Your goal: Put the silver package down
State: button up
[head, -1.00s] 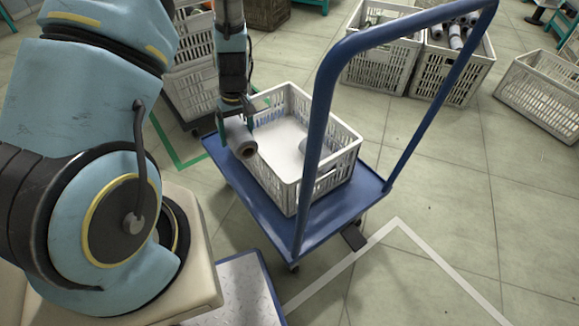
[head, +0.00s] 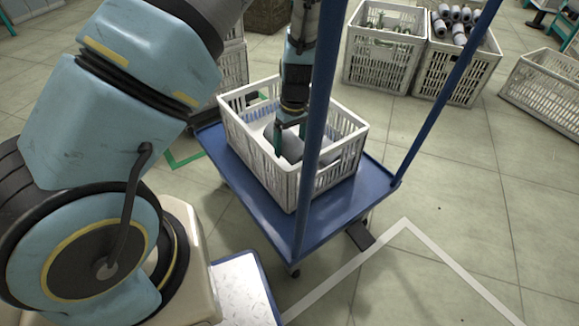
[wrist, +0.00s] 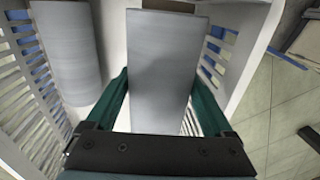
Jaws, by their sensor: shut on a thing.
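The silver package is a smooth grey-silver roll (wrist: 158,60). In the wrist view it lies lengthwise between the green fingers of my gripper (wrist: 160,76), which is shut on its sides. In the head view the roll (head: 290,147) and my gripper (head: 290,138) are down inside a white slatted crate (head: 255,150). Whether the roll touches the crate floor I cannot tell. A second grey roll (wrist: 65,50) lies in the crate, to the left of the held one in the wrist view and apart from it.
The crate stands on a blue cart (head: 225,165), whose tall blue handle post (head: 318,120) passes in front of it. Open floor (head: 460,190) lies to the right.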

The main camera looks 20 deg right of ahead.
aim_at(293, 135)
notch_tip(293, 135, down, 8)
jog(key=shift+f+b, duration=0.1)
jog(key=shift+b, duration=0.55)
jog(key=shift+f, duration=0.15)
jog(key=o, duration=1.4)
jog(key=r, duration=0.4)
jog(key=r+p, duration=0.1)
jog(key=r, duration=0.3)
jog(key=d+r+p, duration=0.1)
jog(key=r, duration=0.3)
jog(key=shift+w+r, duration=0.15)
